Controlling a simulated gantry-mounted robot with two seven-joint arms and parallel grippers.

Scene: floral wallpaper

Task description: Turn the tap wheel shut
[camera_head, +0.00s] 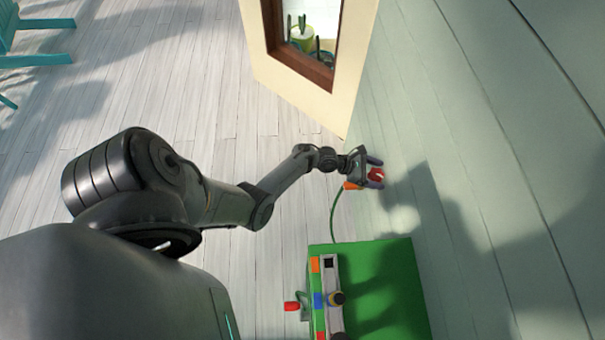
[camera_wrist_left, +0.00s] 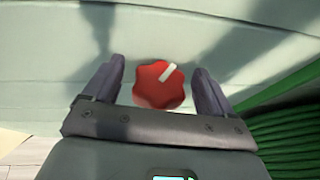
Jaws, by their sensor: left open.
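The red tap wheel (camera_head: 376,174) is by the pale green wall at the right of the head view. In the left wrist view the tap wheel (camera_wrist_left: 159,84) is a red scalloped knob with a white mark pointing to the upper right. My left gripper (camera_head: 373,172) is open, with one finger on each side of the wheel. In the left wrist view my left gripper (camera_wrist_left: 160,82) shows gaps between both fingers and the wheel. An orange hose end (camera_head: 351,186) sits just below the wheel. My right gripper is out of view.
A green box (camera_head: 375,285) with colored fittings stands below the tap, against the wall. A green hose (camera_head: 333,215) runs down from the tap. A cream panel with a brown-framed window (camera_head: 308,62) stands above. Teal chairs (camera_head: 38,42) are far left. The plank floor between is clear.

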